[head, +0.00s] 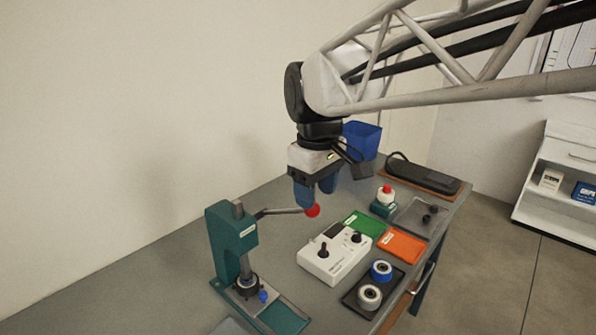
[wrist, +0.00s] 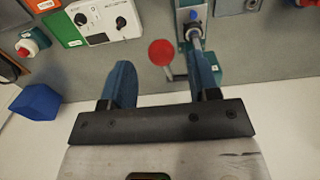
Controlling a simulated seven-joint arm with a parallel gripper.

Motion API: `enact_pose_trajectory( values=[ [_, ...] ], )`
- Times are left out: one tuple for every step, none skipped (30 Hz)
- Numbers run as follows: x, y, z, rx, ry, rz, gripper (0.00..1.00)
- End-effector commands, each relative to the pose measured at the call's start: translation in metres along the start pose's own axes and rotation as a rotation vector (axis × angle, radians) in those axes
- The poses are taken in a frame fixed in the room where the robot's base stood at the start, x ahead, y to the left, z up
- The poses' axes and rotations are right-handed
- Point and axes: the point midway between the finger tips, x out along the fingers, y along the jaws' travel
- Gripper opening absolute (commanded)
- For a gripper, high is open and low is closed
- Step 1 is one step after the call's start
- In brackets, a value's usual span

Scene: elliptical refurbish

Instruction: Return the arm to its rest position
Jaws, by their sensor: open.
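My gripper (head: 316,196) hangs over the workbench with its blue fingers pointing down. The fingers are apart and hold nothing; in the wrist view my gripper (wrist: 163,85) shows a wide gap between them. The red ball knob (head: 312,211) of the green lever press (head: 228,245) is close by the fingertips in the head view. In the wrist view the red knob (wrist: 162,52) lies beyond the gap between the fingers. I cannot tell whether a finger touches it.
A red-topped button (head: 385,197), black case (head: 424,174) and blue bin (head: 362,139) stand behind. The bench's left back is bare.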

Motion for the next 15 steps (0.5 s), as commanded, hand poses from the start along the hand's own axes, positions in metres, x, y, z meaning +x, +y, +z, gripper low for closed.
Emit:
enact_pose_trajectory(
  values=[
    [0.0,0.0,0.0,0.0,0.0,0.0,0.55],
    [0.0,0.0,0.0,0.0,0.0,0.0,0.55],
    [0.0,0.0,0.0,0.001,0.0,0.0,0.55],
    [0.0,0.0,0.001,0.002,0.0,0.0,0.55],
    [0.0,0.0,0.002,0.005,0.001,0.001,0.55],
    [0.001,0.0,0.004,0.011,0.002,0.002,0.55],
    [0.001,0.0,0.005,0.017,0.004,0.003,0.55],
    [0.002,0.001,0.008,0.027,0.006,0.004,0.55],
    [0.002,0.001,0.013,0.043,0.011,0.007,0.55],
    [0.003,0.002,0.017,0.057,0.015,0.009,0.55],
    [0.005,0.002,0.022,0.074,0.019,0.012,0.55],
    [0.007,0.002,0.029,0.101,0.026,0.016,0.55],
    [0.009,0.002,0.036,0.123,0.03,0.018,0.55],
    [0.011,0.003,0.043,0.15,0.037,0.022,0.55],
    [0.014,0.003,0.053,0.187,0.047,0.028,0.55]
  ],
)
